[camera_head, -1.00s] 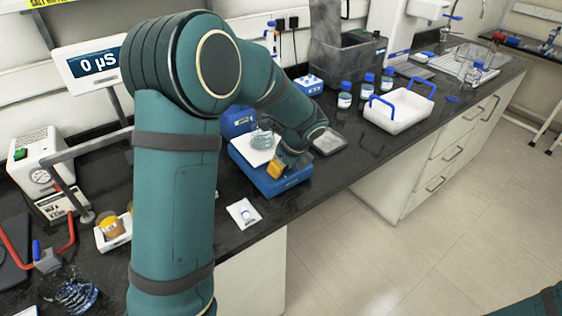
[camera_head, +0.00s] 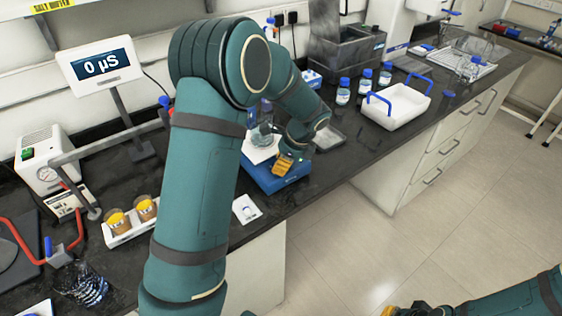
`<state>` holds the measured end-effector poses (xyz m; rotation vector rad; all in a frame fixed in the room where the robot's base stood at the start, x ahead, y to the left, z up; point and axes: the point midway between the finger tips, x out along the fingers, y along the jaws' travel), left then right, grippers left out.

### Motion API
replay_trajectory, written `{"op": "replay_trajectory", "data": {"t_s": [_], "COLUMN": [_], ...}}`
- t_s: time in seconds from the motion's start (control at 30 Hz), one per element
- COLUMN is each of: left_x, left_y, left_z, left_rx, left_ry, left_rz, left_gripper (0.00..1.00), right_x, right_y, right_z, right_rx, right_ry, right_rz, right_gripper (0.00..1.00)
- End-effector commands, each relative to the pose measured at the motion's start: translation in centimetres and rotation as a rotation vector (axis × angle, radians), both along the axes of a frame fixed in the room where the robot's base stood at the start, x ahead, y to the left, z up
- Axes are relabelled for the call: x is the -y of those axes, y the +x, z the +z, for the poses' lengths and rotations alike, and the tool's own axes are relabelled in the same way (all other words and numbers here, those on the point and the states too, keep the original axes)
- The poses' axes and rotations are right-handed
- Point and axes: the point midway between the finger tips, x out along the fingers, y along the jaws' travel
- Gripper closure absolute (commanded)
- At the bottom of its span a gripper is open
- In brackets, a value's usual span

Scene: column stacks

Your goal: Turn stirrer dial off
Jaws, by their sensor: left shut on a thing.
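A glass vessel (camera_head: 262,135) stands on the plate, partly hidden by the arm. My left gripper (camera_head: 284,166), with yellow-orange fingers, is shut at the stirrer's front right, at the dial. The fingers cover the dial, so its setting cannot be seen. My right gripper (camera_head: 402,308) shows only partly at the bottom edge, far from the stirrer, and its jaws are unclear.
A small white card (camera_head: 246,209) lies before the stirrer. A white tray with blue handles (camera_head: 397,105) and several blue-capped bottles (camera_head: 364,83) stand to the right. A display (camera_head: 100,64) reads 0 µS.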

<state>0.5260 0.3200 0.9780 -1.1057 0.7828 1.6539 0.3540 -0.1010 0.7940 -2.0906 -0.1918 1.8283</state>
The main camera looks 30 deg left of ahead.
Motion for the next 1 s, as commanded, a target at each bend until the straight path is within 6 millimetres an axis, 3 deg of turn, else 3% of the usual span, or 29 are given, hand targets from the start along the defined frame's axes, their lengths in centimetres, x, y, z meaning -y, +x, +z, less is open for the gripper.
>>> {"op": "replay_trajectory", "data": {"t_s": [0.27, 0.3, 0.37, 0.4, 1.0], "left_x": [0.11, 0.11, 0.11, 0.09, -0.16], "left_y": [-0.10, -0.10, -0.09, -0.06, 0.11], "left_z": [-0.18, -0.18, -0.17, -0.16, 0.08], "left_rx": [-0.004, -0.004, -0.004, -0.003, 0.005], "left_ry": [-0.002, -0.002, -0.002, -0.002, 0.002], "left_rz": [0.001, 0.000, 0.000, 0.000, -0.008], "left_gripper": [1.00, 0.63, 0.42, 0.38, 0.38], "right_x": [0.00, 0.00, 0.00, 0.00, -0.01], "right_y": [0.01, 0.01, 0.01, 0.00, 0.00], "right_z": [-0.03, -0.03, -0.03, -0.03, -0.11], "right_rx": [0.000, 0.000, 0.000, 0.000, 0.000], "right_ry": [0.000, 0.000, 0.000, 0.000, 0.000], "right_rz": [0.000, 0.000, 0.000, 0.000, 0.000], "right_gripper": [1.00, 1.00, 1.00, 1.00, 1.00]}}
